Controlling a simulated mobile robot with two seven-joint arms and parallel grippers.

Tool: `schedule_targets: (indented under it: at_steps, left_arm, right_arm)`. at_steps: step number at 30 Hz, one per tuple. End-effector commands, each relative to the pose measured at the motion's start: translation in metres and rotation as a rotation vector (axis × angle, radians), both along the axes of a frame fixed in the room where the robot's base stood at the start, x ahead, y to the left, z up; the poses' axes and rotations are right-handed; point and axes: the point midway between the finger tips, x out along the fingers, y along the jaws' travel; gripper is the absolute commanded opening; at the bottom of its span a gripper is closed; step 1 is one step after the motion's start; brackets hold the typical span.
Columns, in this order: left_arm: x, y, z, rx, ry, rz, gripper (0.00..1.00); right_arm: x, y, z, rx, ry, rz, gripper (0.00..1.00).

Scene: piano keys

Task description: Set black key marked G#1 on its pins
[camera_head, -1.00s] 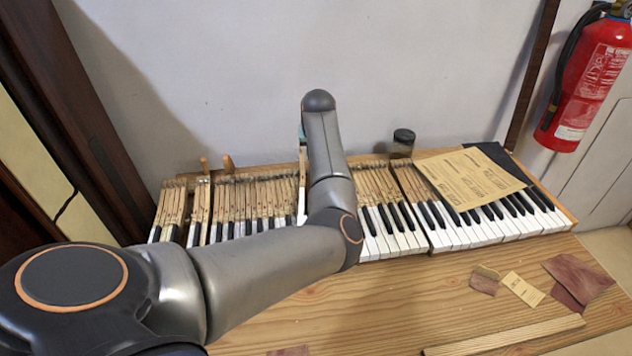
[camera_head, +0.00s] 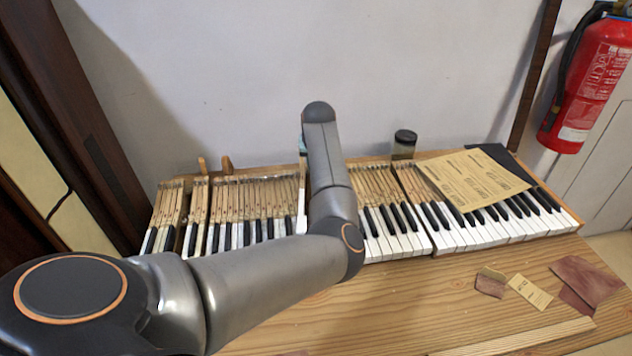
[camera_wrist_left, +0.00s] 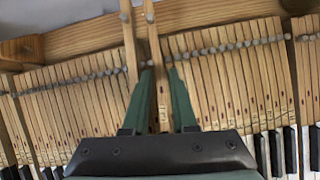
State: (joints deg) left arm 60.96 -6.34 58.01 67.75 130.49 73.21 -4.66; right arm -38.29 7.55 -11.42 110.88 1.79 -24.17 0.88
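In the left wrist view my left gripper (camera_wrist_left: 160,72) has its two green fingers close along both sides of a wooden key stick (camera_wrist_left: 154,42). The fingers look shut on it. Its far end rises over the back rail, and its front end is hidden behind the gripper body. Small dark marks show on the stick, but I cannot read G#1. Another stick (camera_wrist_left: 128,40) just left also stands proud of the row. In the head view my left arm hides the gripper and the held key. My right gripper is in neither view.
The keyboard's key sticks (camera_wrist_left: 215,85) stand tightly packed on both sides, with a wooden rail (camera_wrist_left: 80,40) behind. A jar (camera_head: 404,144) and a paper sheet (camera_head: 472,180) sit on the right part. The bench front (camera_head: 400,290) is largely clear, with scraps (camera_head: 587,278) at right.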

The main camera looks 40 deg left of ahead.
Motion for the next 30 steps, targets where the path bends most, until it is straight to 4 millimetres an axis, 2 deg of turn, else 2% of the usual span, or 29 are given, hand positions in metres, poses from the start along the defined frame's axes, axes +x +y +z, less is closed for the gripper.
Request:
schedule_targets:
  at_steps: [19,30]
  left_arm:
    - [0.0,0.0,-0.014,0.0,0.0,-0.001,0.26]
    - [0.0,0.0,-0.015,0.0,0.0,0.0,0.26]
  right_arm:
    - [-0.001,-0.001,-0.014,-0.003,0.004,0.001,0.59]
    - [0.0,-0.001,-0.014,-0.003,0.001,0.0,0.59]
